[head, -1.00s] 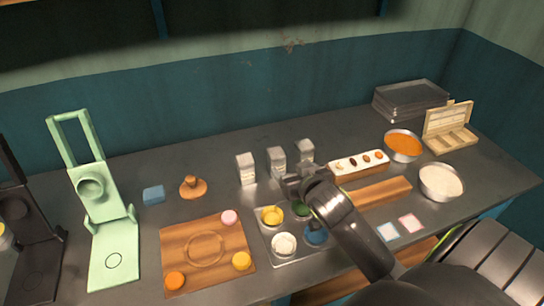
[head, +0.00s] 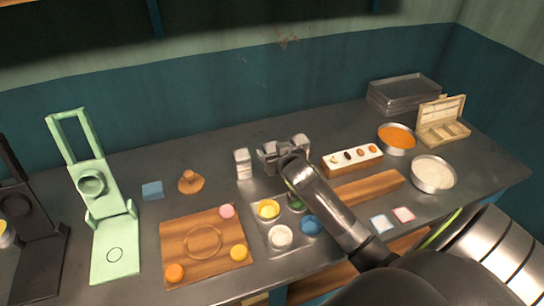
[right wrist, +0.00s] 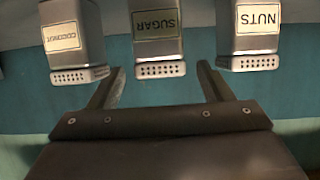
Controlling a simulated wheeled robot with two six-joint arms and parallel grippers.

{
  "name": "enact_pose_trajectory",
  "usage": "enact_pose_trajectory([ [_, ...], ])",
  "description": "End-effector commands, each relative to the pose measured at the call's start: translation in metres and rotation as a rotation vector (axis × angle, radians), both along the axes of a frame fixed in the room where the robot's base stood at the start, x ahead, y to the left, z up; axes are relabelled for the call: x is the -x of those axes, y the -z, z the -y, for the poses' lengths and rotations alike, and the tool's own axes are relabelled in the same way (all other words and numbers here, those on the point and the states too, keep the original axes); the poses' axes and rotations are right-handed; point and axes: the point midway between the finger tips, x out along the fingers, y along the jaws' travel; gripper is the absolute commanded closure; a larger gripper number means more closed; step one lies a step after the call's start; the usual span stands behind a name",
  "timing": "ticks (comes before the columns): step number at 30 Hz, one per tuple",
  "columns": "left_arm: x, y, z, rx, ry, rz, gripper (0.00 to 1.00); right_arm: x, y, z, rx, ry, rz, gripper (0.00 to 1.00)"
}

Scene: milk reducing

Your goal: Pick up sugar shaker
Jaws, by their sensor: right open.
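The sugar shaker (right wrist: 158,35), a metal shaker with a SUGAR label and a perforated end, is the middle of three in the right wrist view. My right gripper (right wrist: 160,70) is open, its two fingertips on either side of the sugar shaker's perforated end, with visible gaps. In the head view my right gripper (head: 281,153) is at the shaker row and largely hides the middle shaker. My left gripper is not in view.
The coconut shaker (right wrist: 73,40) and nuts shaker (right wrist: 248,32) stand close on either side. A tray of coloured bowls (head: 276,245) lies in front of the row. A long topping box (head: 352,160) is to the right. The counter behind the row is clear.

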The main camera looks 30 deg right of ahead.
Motion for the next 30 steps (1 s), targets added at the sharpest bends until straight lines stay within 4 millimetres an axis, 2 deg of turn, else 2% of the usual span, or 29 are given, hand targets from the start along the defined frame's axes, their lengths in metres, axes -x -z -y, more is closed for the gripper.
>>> enact_pose_trajectory([
  [12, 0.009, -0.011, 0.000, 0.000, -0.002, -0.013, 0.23, -0.038, 0.014, 0.009, -0.001, -0.001, 0.000, 0.27],
  [24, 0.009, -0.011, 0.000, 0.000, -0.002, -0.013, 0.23, -0.044, 0.018, 0.010, 0.000, -0.001, 0.001, 0.27],
  [30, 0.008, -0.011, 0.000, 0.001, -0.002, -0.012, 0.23, -0.044, 0.018, 0.010, 0.000, -0.001, 0.001, 0.53],
])
